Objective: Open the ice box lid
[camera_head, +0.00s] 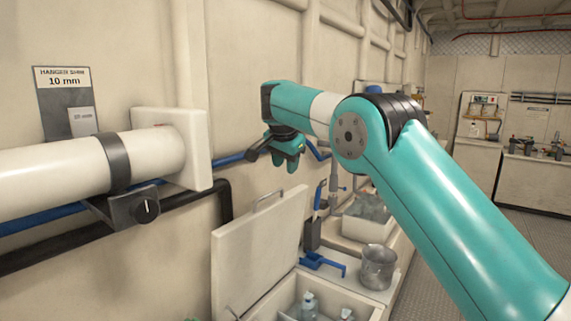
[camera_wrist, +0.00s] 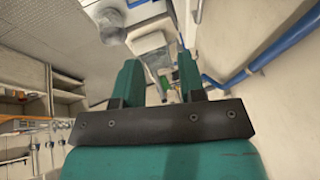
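The ice box lid (camera_head: 255,258) is a pale cream panel with a metal bar handle (camera_head: 268,200) along its upper edge. It stands raised and steeply tilted near the wall in the head view. The ice box (camera_head: 352,303) below it is open, with bottles (camera_head: 308,306) inside. My gripper (camera_head: 288,162) is above and to the right of the lid, apart from it. In the wrist view my gripper (camera_wrist: 160,68) has its two teal fingers spread with nothing held between them. I cannot make out the lid clearly in the wrist view.
A bin (camera_head: 368,215) stands farther back. A thick white pipe (camera_head: 75,180) runs at the left. Open floor (camera_head: 445,255) lies on the right.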

